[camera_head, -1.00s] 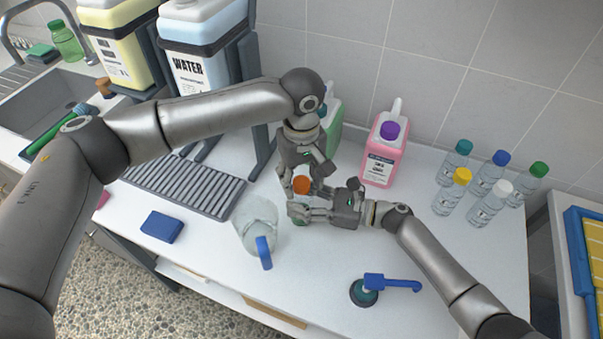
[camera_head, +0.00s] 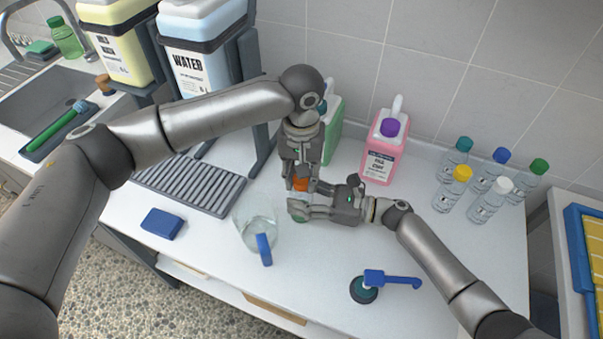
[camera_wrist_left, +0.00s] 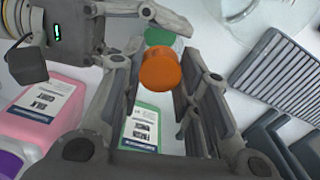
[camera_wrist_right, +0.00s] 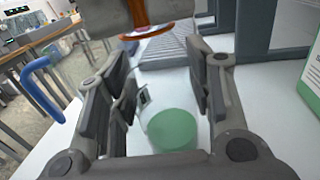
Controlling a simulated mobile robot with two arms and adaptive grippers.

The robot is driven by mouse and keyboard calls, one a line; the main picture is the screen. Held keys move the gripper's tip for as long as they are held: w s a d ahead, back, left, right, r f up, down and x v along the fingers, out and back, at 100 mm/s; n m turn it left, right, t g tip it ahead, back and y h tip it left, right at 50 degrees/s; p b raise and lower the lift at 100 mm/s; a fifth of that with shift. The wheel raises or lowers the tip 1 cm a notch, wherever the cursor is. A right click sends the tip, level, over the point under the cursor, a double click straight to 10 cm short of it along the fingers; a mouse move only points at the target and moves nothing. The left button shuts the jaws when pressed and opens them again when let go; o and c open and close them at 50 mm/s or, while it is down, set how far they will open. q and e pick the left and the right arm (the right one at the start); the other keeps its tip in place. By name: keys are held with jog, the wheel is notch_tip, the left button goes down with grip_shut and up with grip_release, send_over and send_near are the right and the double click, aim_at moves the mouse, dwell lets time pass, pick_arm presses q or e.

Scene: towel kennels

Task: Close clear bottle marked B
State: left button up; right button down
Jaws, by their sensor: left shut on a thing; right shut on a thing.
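A small clear bottle with green contents (camera_head: 299,217) stands upright on the white counter, mostly hidden by my grippers. Its green contents also show in the right wrist view (camera_wrist_right: 172,130), beside a pale label (camera_wrist_right: 145,98) too small to read. My right gripper (camera_head: 294,207) is shut around the bottle from the right. An orange cap (camera_head: 301,184) is directly above the bottle. My left gripper (camera_head: 300,187) points down and is shut on the cap, which shows between its fingers in the left wrist view (camera_wrist_left: 160,69). I cannot tell whether the cap touches the bottle's neck.
A clear jug with a blue handle (camera_head: 258,232) stands to the left. A pink jerrycan (camera_head: 382,155) and a green one (camera_head: 333,130) stand behind. Several capped bottles (camera_head: 490,200) stand at the right. A blue-handled dark stamp-like tool (camera_head: 365,289) is at the front right.

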pick_arm(q)
jog(key=m, duration=2.4)
jog(key=shift+m, duration=0.3)
jog(key=o, duration=1.2)
notch_tip(320, 180, up, 12)
